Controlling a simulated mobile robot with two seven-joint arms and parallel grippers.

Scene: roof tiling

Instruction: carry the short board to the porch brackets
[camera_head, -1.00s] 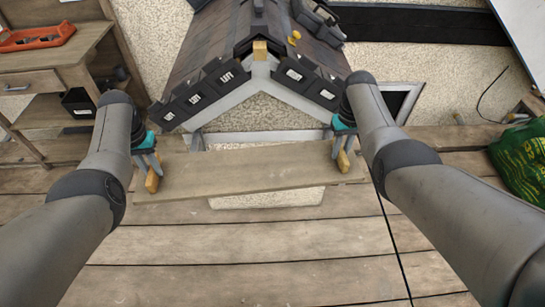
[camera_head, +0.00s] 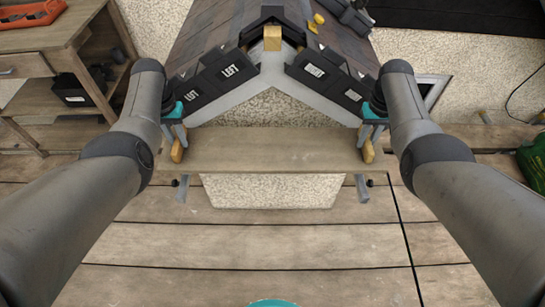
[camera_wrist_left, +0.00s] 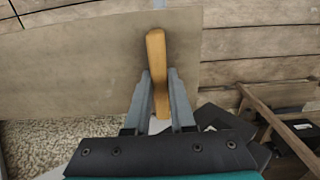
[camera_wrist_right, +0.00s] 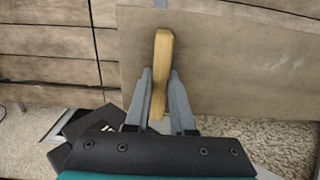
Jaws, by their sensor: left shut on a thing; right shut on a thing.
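The short board (camera_head: 275,152) is a flat wooden plank held level across the front of the small porch roof. It has a wooden handle near each end. My left gripper (camera_head: 176,142) is shut on the left handle, which shows between its fingers in the left wrist view (camera_wrist_left: 156,75). My right gripper (camera_head: 369,142) is shut on the right handle, seen in the right wrist view (camera_wrist_right: 162,72). Two grey porch brackets, left (camera_head: 183,190) and right (camera_head: 362,189), show just below the board's near edge. Their upper parts are hidden, and I cannot tell whether the board touches them.
The porch roof has dark tiles marked LEFT (camera_head: 232,71) and RIGHT (camera_head: 312,72) along its front edges. A wooden workbench (camera_head: 65,60) stands at the left. A green bag (camera_head: 533,160) lies at the far right. The plank deck (camera_head: 250,245) in front is clear.

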